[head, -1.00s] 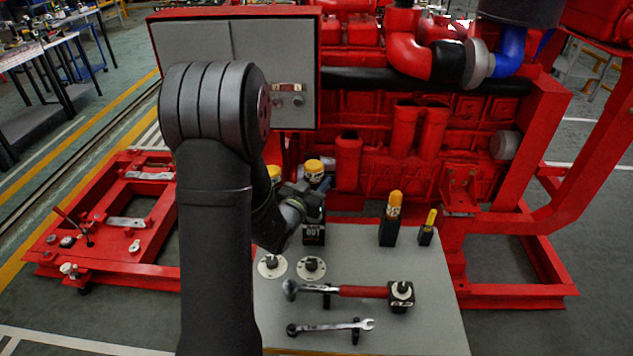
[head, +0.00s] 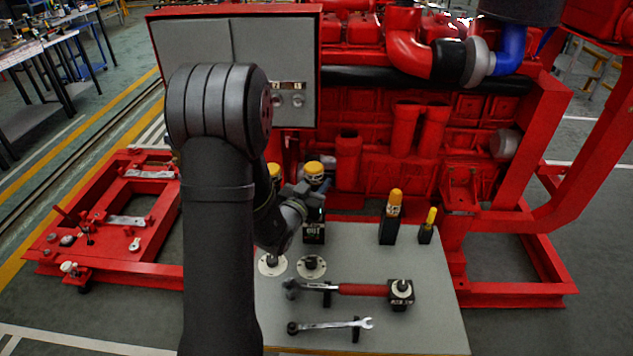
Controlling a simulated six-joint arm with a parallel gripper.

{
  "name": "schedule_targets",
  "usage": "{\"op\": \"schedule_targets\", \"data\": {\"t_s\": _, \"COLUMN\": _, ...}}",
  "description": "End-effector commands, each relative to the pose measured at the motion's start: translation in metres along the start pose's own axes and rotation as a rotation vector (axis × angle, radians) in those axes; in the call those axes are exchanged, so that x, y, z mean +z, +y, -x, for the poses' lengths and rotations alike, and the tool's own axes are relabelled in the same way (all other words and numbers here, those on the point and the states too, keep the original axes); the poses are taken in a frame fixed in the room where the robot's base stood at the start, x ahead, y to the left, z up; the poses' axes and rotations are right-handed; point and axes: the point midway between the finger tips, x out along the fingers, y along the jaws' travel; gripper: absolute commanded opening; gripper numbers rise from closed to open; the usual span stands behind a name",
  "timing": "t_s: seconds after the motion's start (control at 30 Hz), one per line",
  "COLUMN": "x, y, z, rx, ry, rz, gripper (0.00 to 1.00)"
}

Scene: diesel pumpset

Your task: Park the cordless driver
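My gripper (head: 303,203) is at the back left of the grey table (head: 420,333), pointing away to the right from behind my dark arm. It is just above or in front of a black block with white lettering (head: 313,237). Its fingers are small and dark here, so their opening does not show. I cannot clearly make out the cordless driver or its parking place; my arm covers the table's left side. A yellow-capped object (head: 314,170) shows just behind the gripper, and another yellow cap (head: 273,170) shows beside my arm.
Two white discs with dark knobs (head: 271,264) (head: 311,266) sit near my arm. A red-handled wrench (head: 360,290) and a combination spanner (head: 335,325) lie on supports in front. Two black holders with yellow-topped tools (head: 390,222) (head: 427,230) stand at back right. The red engine (head: 420,150) rises behind.

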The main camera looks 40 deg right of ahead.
Motion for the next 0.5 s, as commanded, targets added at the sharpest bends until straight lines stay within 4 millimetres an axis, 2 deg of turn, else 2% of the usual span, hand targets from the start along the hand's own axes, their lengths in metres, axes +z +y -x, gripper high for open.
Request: {"op": "schedule_targets", "data": {"t_s": 0.5, "x": 0.0088, "y": -0.0002, "z": -0.0003, "rx": 0.0, "ry": 0.003, "rz": 0.0, "gripper": 0.0}}
